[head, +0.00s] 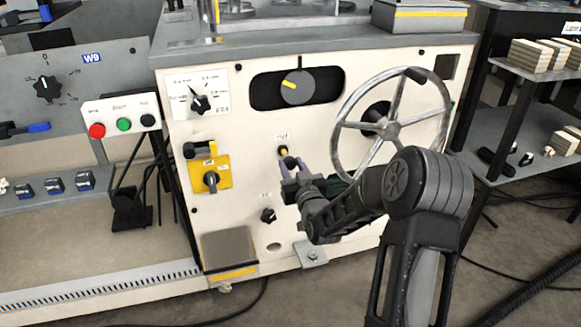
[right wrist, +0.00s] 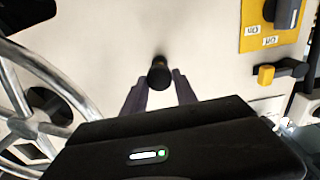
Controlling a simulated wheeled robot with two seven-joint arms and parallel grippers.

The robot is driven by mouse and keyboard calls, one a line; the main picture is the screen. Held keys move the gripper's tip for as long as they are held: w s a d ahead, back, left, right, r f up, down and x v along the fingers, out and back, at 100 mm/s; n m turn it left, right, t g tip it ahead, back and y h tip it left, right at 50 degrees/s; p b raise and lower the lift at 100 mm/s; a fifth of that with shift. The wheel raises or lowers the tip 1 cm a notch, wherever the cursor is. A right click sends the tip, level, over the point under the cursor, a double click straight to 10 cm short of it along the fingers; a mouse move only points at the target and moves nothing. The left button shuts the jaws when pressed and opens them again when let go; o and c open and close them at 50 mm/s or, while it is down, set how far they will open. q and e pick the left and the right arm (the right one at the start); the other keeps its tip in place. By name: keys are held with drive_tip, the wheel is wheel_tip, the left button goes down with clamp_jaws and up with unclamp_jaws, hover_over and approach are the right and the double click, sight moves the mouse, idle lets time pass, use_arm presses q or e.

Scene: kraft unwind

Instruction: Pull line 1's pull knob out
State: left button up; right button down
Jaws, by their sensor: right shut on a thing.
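The pull knob (head: 283,151) is a small black knob on the cream panel, under a small label, with a bit of yellow by it. In the right wrist view the black knob (right wrist: 160,73) stands off the panel between my fingertips. My right gripper (head: 291,163) reaches it from the lower right and is shut on it. Its two purple-grey fingers also show in the right wrist view (right wrist: 161,88), one on each side of the knob. How far the knob stands out is hard to tell. My left gripper is not in view.
A large spoked handwheel (head: 343,125) is close to the right of my gripper. A yellow switch plate (head: 222,170) is to the left, and a black selector knob (head: 268,215) is below. A shelf with wooden blocks (head: 530,55) stands at the right.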

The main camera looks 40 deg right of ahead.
drive_tip(key=shift+f, duration=0.15)
drive_tip(key=c, duration=1)
unclamp_jaws()
drive_tip(key=shift+s, duration=0.15)
drive_tip(key=p+v, duration=0.1)
drive_tip(key=v, duration=0.6)
drive_tip(key=shift+s+a, duration=0.2)
drive_tip(key=shift+s, duration=0.15)
